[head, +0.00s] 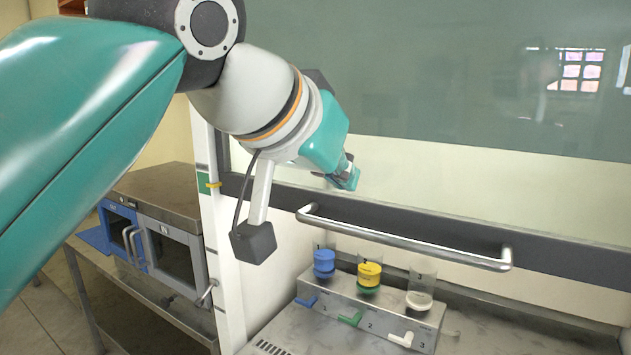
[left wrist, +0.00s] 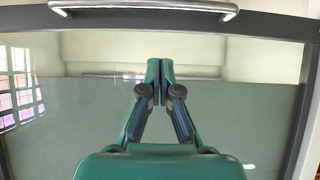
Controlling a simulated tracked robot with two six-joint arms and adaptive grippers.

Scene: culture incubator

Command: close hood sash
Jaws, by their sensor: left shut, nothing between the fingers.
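The hood sash (head: 420,90) is a glass pane with a dark bottom frame and a long silver handle bar (head: 400,239). It is raised, with an open gap below it over the hood's work surface. In the left wrist view the handle bar (left wrist: 145,7) runs along the top edge, and the glass (left wrist: 70,130) fills most of the picture. My left gripper (head: 350,180) is in front of the glass, above the handle's left end and apart from it. Its fingers (left wrist: 160,72) are closed together and empty. My right gripper is not in view.
Inside the hood, a grey rack (head: 375,318) holds clear tubes with blue, yellow and white contents, with coloured levers in front. At left, blue (head: 122,235) and grey (head: 172,255) incubators stand on a metal bench (head: 155,313). The hood's white side post (head: 222,250) is beside my left arm.

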